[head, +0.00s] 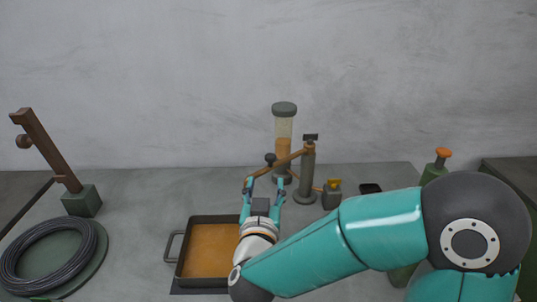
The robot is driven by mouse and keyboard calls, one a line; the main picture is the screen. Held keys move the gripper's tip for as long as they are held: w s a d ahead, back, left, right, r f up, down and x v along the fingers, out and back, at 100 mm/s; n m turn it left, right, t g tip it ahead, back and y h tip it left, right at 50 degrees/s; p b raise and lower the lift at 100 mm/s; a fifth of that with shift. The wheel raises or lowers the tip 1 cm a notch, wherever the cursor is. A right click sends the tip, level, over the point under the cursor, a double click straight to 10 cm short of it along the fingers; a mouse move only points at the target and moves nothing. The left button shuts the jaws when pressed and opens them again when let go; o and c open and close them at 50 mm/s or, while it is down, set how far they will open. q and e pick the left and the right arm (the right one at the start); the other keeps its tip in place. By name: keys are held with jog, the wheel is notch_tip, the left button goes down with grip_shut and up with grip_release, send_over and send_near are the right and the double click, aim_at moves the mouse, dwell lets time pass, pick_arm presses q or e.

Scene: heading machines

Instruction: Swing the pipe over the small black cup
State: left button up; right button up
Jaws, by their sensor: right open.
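The copper-coloured pipe (287,159) reaches from a grey post (308,172) down and left, towards the near side. A dark knob (270,159) stands on it. My right gripper (263,187) is open at the pipe's outer left end, its teal fingers on either side; I cannot tell whether they touch it. The small black cup (370,188) stands on the bench to the right of the post, away from the pipe. My left gripper is out of view.
A dark tray (188,254) with orange-brown contents lies below my right gripper. A clear cylinder (284,128) stands behind the pipe. A small yellow-topped can (332,195) is between post and cup. A green bottle (436,167) and a cable coil (52,257) flank the bench.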

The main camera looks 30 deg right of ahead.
aim_at(269, 159)
jog(key=p+x, duration=0.2)
jog(key=x, duration=1)
jog(key=shift+w+d, duration=0.15)
jog(key=shift+d, duration=0.2)
grip_shut()
